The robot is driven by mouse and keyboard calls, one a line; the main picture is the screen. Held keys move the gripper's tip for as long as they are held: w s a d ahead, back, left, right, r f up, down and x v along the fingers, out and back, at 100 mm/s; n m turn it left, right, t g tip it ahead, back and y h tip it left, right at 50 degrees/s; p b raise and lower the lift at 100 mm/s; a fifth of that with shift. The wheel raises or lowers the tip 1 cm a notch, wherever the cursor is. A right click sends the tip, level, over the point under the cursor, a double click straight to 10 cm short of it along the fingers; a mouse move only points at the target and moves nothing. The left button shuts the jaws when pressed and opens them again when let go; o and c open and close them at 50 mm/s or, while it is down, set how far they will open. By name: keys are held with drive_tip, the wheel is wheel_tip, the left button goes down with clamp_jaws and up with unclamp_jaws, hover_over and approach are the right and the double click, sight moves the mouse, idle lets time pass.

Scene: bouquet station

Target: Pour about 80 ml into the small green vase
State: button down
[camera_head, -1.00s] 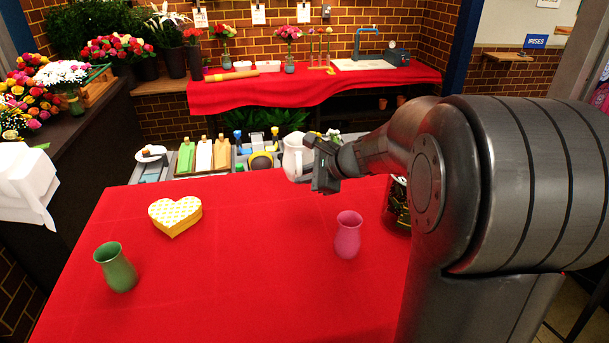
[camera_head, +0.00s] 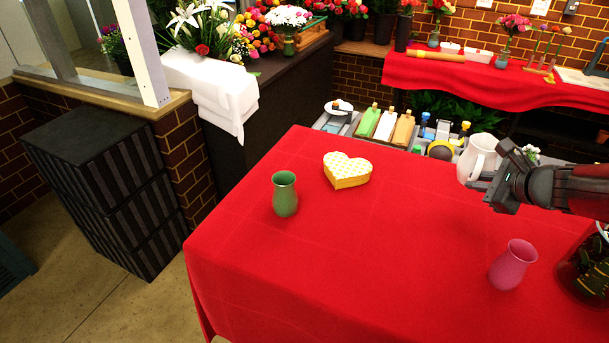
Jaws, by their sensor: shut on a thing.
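The small green vase (camera_head: 285,194) stands upright on the left part of the red-covered table. My gripper (camera_head: 492,182) is at the right, shut on a white pitcher (camera_head: 478,158). The pitcher is held upright near the table's far edge, well to the right of the green vase. The exact grip on the pitcher is partly hidden by the gripper body. The pitcher's contents cannot be seen.
A pink vase (camera_head: 512,264) stands at the right front of the table (camera_head: 390,270). A yellow heart-shaped box (camera_head: 347,170) lies right of the green vase. A dark glass container (camera_head: 585,265) is at the right edge. The table's middle is clear.

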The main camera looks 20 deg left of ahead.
drive_tip(key=s+a+f+n+g+y, duration=0.15)
drive_tip(key=s+a, duration=0.35)
drive_tip(key=a, duration=0.6)
drive_tip(key=s+a+f+n+g, duration=0.15)
drive_tip(key=s+a, duration=0.35)
drive_tip(key=a, duration=0.6)
drive_tip(key=s+a+f+n, duration=0.1)
drive_tip(key=s+a+f, duration=0.1)
drive_tip(key=s+a, duration=0.2)
drive_tip(key=s+a+f+g+y, duration=0.1)
drive_tip(key=s+a, duration=0.3)
drive_tip(key=s, duration=0.4)
drive_tip(key=s+a+f+n, duration=0.1)
drive_tip(key=s+a+f, duration=0.2)
drive_tip(key=s, duration=0.4)
drive_tip(key=shift+a+f+n+g+y, duration=0.1)
drive_tip(key=shift+a+n+g+y, duration=0.2)
drive_tip(key=shift+a, duration=0.15)
drive_tip(key=w+a+r+m+g+h, duration=0.1)
drive_tip(key=w+r+g+h, duration=0.1)
drive_tip(key=r, duration=0.4)
drive_tip(key=w+a+r+m+g+h, duration=0.1)
drive_tip(key=w+r+m+g+h, duration=0.1)
drive_tip(key=w+r+g, duration=0.3)
drive_tip(key=shift+w+a+r+m+g+p, duration=0.25)
drive_tip(key=shift+a+r+m+g+p, duration=0.1)
drive_tip(key=shift+r+g, duration=0.4)
